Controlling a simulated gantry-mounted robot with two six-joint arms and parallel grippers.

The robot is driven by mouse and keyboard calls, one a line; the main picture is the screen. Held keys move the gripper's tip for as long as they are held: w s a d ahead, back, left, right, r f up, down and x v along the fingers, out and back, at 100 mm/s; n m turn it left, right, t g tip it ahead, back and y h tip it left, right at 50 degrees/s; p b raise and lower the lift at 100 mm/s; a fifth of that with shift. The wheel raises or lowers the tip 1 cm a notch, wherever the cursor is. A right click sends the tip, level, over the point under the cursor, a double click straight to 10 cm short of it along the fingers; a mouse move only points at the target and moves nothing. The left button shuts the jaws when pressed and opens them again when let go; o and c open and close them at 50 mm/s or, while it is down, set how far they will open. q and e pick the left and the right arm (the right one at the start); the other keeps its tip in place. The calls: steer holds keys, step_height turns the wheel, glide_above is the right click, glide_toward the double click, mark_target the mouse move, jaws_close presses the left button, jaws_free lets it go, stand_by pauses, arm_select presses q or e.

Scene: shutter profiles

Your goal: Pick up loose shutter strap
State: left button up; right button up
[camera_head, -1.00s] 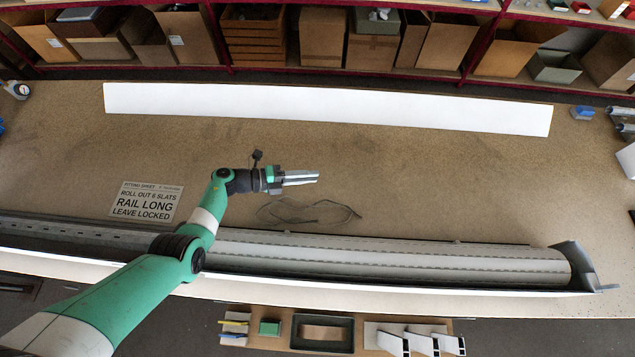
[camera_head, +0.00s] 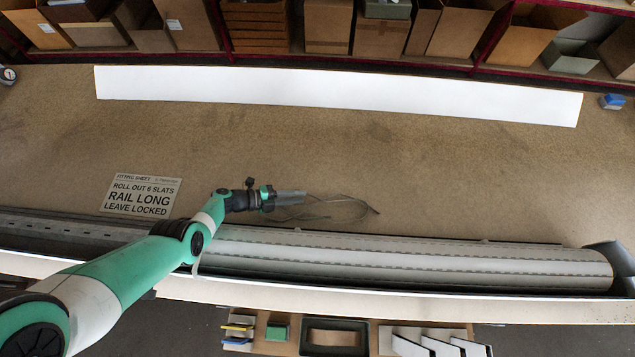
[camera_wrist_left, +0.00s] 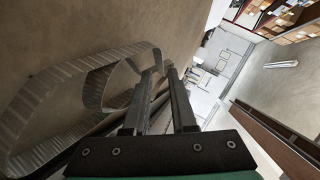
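The loose shutter strap (camera_head: 350,199) lies in thin dark loops on the bench, just above the shutter roll (camera_head: 400,258) in the head view. In the left wrist view it is a ribbed grey band (camera_wrist_left: 90,63) looping on the left, with part of it passing close by or behind the left finger. My left gripper (camera_head: 303,194) is low over the left part of the loops. In the left wrist view its two fingers (camera_wrist_left: 161,72) stand apart with a gap between them. I see no strap clearly held. My right gripper is not in view.
A long white panel (camera_head: 330,95) lies along the back of the bench. A printed fitting sheet (camera_head: 141,196) lies left of the gripper. The shutter roll sits in a long channel along the front. The bench between panel and strap is clear.

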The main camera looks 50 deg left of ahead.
mark_target(312, 202)
arm_select(q)
steer(key=x, duration=0.1)
steer(key=b+x, duration=0.1)
steer(key=x, duration=0.1)
steer(key=d+b+x, duration=0.1)
steer(key=shift+w+d+f, duration=0.1)
steer(key=shift+f, duration=0.1)
steer(key=shift+w+d, duration=0.15)
steer(key=shift+w, duration=0.1)
steer(key=shift+r, duration=0.1)
jaws_close()
